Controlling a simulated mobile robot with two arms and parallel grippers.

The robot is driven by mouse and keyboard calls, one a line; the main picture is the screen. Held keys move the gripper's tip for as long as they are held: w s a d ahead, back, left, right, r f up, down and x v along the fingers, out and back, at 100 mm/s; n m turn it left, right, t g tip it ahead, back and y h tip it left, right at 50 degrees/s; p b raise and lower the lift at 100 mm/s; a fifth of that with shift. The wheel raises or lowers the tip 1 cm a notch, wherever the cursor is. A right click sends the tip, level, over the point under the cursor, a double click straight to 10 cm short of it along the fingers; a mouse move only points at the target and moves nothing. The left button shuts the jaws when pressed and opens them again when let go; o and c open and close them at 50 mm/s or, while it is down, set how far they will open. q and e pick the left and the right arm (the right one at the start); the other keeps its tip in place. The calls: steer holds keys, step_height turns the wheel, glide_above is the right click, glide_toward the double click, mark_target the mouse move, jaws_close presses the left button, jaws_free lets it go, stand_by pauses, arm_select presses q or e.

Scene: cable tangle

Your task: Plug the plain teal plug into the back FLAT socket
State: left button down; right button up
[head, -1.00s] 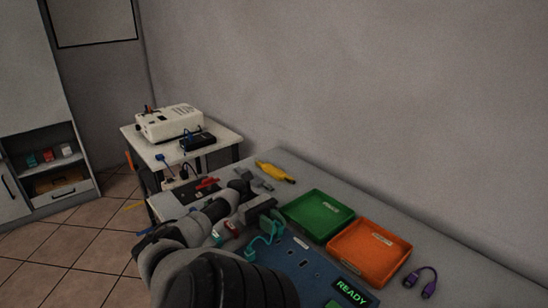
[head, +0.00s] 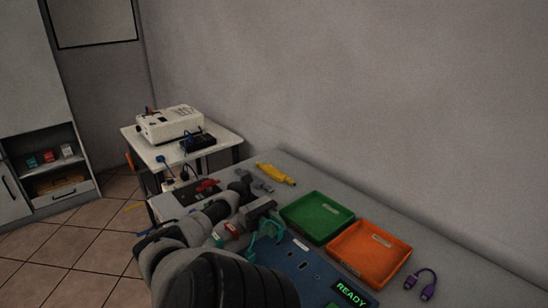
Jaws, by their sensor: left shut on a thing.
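My left gripper (head: 262,214) reaches in from the lower left, over the table beside the blue board. It is shut on a teal plug; the plug itself is mostly hidden by the gripper. A teal cable (head: 256,248) curls below the gripper at the board's left edge. The blue socket board (head: 318,272) has small dark slots and a white label on its face. A green READY display (head: 350,293) is at its front. I cannot tell which slot is the back FLAT socket, nor whether the plug touches the board. My right gripper is not in view.
A green tray (head: 317,232) and an orange tray (head: 398,262) stand right of the board. A purple cable (head: 424,280) lies at the right. A yellow connector (head: 276,173) and grey plugs lie behind the gripper. A side table (head: 215,148) carries a white device.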

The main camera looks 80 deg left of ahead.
arm_select(q)
steer(key=shift+f+b, duration=0.5)
steer(key=shift+f, duration=0.6)
steer(key=c, duration=0.9)
jaws_free()
steer(key=shift+c, duration=0.2)
steer(key=shift+r, duration=0.1)
steer(key=r, duration=0.1)
steer(key=r+p, duration=0.1)
steer(key=r, duration=0.1)
steer(key=r+p, duration=0.1)
steer(key=shift+w+d+r, duration=0.2)
steer(key=shift+d+r, duration=0.1)
steer(key=w+d+r+p, duration=0.1)
steer(key=w+d+r, duration=0.5)
steer(key=w+d, duration=0.1)
steer(key=shift+d+p, duration=0.3)
steer(key=shift+d, duration=0.4)
